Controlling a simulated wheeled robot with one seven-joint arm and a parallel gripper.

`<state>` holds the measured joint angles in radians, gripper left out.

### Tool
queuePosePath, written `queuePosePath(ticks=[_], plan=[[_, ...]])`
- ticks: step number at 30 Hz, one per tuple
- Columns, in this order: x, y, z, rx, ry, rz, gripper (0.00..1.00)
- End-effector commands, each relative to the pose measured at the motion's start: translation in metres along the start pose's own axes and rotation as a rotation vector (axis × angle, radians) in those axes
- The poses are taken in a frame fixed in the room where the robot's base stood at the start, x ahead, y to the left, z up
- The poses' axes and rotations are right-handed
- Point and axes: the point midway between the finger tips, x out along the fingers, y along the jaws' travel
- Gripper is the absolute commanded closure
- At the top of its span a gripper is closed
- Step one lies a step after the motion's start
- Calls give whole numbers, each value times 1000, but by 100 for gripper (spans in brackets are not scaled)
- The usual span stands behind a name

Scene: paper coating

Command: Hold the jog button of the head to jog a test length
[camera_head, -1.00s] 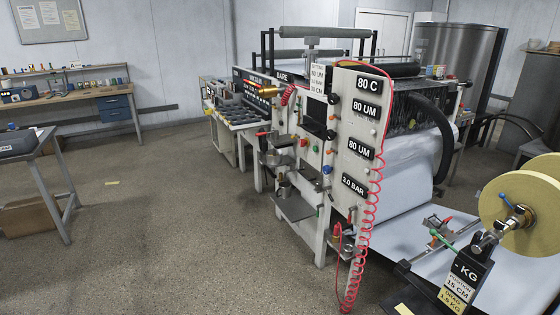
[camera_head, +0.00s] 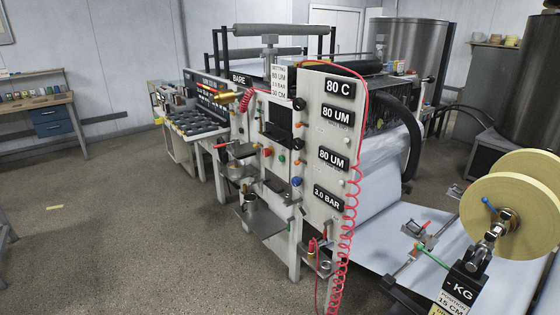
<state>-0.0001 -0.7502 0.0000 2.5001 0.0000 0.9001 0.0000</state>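The coating head (camera_head: 308,200) stands in the middle of the view, a white frame with an end panel. The panel's black displays read 80 C, 80 UM, 80 UM and 3.0 BAR. On its narrower left-hand face are small coloured controls: a red one (camera_head: 267,152), a green one (camera_head: 281,157) and a blue one (camera_head: 296,182). Black knobs (camera_head: 298,103) sit along the panel's edge. I cannot tell which control is the jog button; no label for it is readable. My gripper is not in view.
A red coiled hose (camera_head: 350,200) hangs down the panel's right side. A cream roll (camera_head: 510,205) on a stand and a pale web (camera_head: 385,235) are at right. A metal tray (camera_head: 262,218) juts from the head's front. The floor (camera_head: 120,230) at left is clear.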

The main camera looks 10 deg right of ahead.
Motion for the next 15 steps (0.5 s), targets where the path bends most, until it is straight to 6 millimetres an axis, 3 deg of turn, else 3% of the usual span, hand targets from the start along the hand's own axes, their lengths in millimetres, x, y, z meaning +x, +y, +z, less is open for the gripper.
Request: queuePosePath(ticks=[1, 5, 15], plan=[[0, 0, 0, 0, 0, 0, 84], [0, 0, 0, 0, 0, 0, 100], [0, 0, 0, 0, 0, 0, 100]])
